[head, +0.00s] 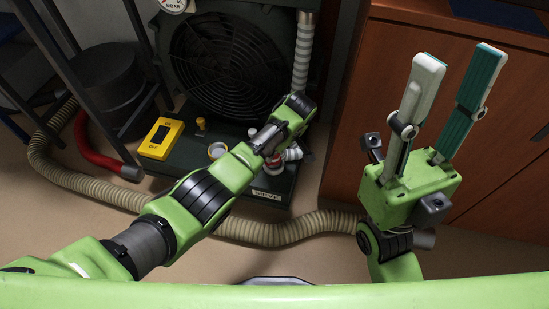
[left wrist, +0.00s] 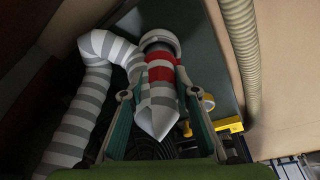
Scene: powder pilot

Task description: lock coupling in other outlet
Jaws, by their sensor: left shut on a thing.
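The coupling (left wrist: 162,70) has a white collar and a red band, with a grey-and-white striped piece running toward the left wrist camera. My left gripper (left wrist: 158,88) is shut on it, one finger on each side. In the head view the coupling's white and red part (head: 292,153) shows beside the left gripper (head: 273,152), low on the dark machine's base; most of it is hidden by the arm. I cannot tell whether it is seated or locked. A round outlet with a yellow rim (head: 217,150) lies left of it, apparently empty. My right gripper (head: 459,62) is open and empty, raised at the right.
The machine (head: 225,65) with a round grille stands at the back. A yellow switch box (head: 160,138) sits on its base. A beige ribbed hose (head: 290,228) and a red hose (head: 95,150) lie on the floor. A brown wooden cabinet (head: 350,110) stands at the right.

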